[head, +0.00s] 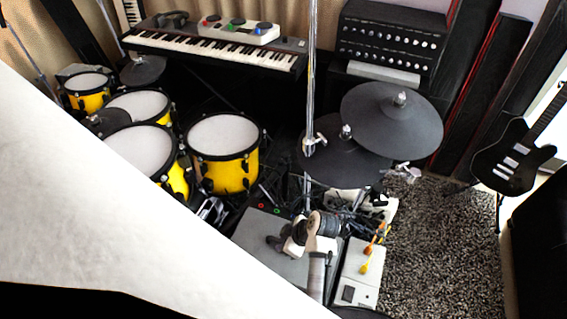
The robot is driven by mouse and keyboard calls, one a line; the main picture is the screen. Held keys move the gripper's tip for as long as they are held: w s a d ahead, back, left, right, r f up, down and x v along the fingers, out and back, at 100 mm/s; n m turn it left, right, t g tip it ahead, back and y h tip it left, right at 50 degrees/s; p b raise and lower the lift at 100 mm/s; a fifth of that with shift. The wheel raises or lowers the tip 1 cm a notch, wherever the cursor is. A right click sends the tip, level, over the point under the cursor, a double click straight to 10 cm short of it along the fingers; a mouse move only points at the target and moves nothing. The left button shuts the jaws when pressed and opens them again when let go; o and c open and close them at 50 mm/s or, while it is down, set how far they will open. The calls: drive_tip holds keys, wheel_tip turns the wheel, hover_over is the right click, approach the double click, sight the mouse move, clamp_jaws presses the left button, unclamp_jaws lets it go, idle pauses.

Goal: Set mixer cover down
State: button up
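A large plain white surface (90,215) fills the lower left of the head view, very close to the camera, with a straight slanting edge. I cannot tell whether it is the mixer cover or part of my own body. A flat grey panel (262,238) lies low at the centre, beyond that edge. I cannot tell whether it is the mixer or its cover. A light grey box (358,272) with orange-tipped plugs stands to its right. My gripper's fingers cannot be made out, so what they hold is not shown.
Yellow drums (224,152) stand at the left and dark cymbal pads (392,118) at centre right, by a thin upright pole (311,75). A keyboard (215,45) and an amplifier (388,42) are behind. A guitar (513,155) stands right. The shaggy rug (440,245) is clear.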

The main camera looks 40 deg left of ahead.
drive_tip(key=o, duration=0.4)
drive_tip(key=v, duration=1.1)
drive_tip(key=shift+a+r, duration=0.1)
drive_tip(key=shift+a, duration=0.1)
drive_tip(key=shift+w+d+r+p, duration=0.1)
drive_tip(key=shift+d+r+p, duration=0.4)
drive_tip(key=shift+p, duration=0.35)
drive_tip(key=shift+a, duration=0.1)
